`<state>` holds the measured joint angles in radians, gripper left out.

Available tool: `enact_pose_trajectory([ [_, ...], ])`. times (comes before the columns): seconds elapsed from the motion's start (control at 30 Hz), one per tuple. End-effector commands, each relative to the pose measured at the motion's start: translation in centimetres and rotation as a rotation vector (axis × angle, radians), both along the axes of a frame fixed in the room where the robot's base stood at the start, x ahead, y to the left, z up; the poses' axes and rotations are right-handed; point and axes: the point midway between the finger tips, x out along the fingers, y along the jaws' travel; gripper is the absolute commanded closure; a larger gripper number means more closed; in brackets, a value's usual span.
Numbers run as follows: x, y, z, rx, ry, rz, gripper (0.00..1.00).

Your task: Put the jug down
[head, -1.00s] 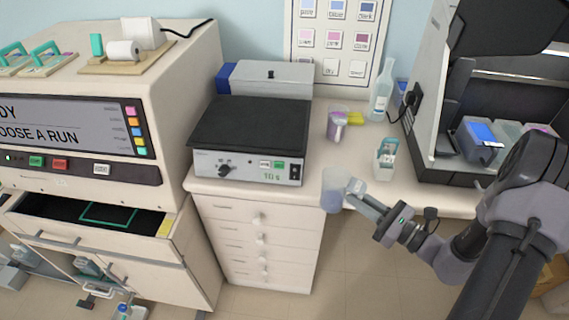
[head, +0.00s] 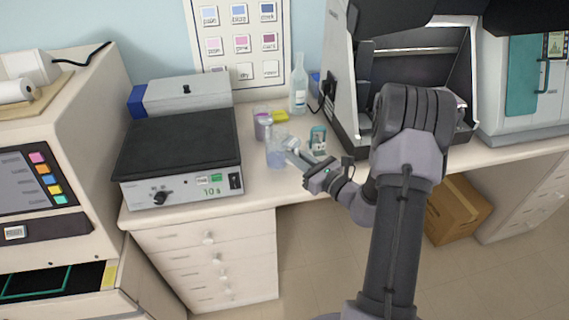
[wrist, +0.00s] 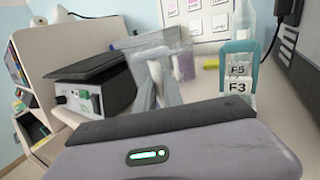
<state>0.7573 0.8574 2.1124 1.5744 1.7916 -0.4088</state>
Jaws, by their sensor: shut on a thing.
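The jug (head: 275,154) is clear with a bluish tint and looks upright. My gripper (head: 290,147) is shut on its right side in the head view. The jug is over the counter (head: 258,188), to the right of the hotplate; I cannot tell whether its base touches the surface. In the wrist view the jug (wrist: 147,45) stands ahead of my gripper (wrist: 164,92), partly hidden behind the fingers.
A purple-tinted beaker (head: 262,125) stands close behind the jug. A teal slide holder (head: 318,140) is to the right, a clear bottle (head: 299,86) behind. The hotplate (head: 180,150) fills the left. The counter's front strip is bare.

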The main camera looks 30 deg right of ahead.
Motion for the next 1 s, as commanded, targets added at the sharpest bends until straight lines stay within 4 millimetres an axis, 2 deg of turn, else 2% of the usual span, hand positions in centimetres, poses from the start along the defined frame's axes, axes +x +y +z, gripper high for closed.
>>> enact_pose_trajectory([
  [0.03, 1.3, 0.5, -0.3, -0.001, -0.002, 0.005, 1.0],
  [0.1, 2.7, 0.7, -0.4, -0.001, -0.001, 0.003, 1.0],
  [0.2, 3.6, 0.9, -0.7, 0.001, 0.0, 0.001, 1.0],
  [0.4, 3.6, 0.9, -4.2, 0.002, 0.001, 0.0, 1.0],
  [0.6, 3.6, 0.9, -3.8, 0.001, 0.0, 0.0, 1.0],
  [0.73, 3.6, 0.9, -4.3, 0.001, 0.0, 0.0, 1.0],
  [0.77, 3.6, 0.9, -4.3, 0.001, 0.001, 0.0, 0.84],
  [0.83, 3.6, 0.9, -4.2, 0.001, 0.001, 0.0, 0.71],
  [0.87, 3.6, 0.9, -4.2, 0.001, 0.001, 0.0, 0.66],
  [1.0, 3.6, 0.9, -4.2, 0.001, 0.001, 0.0, 0.66],
])
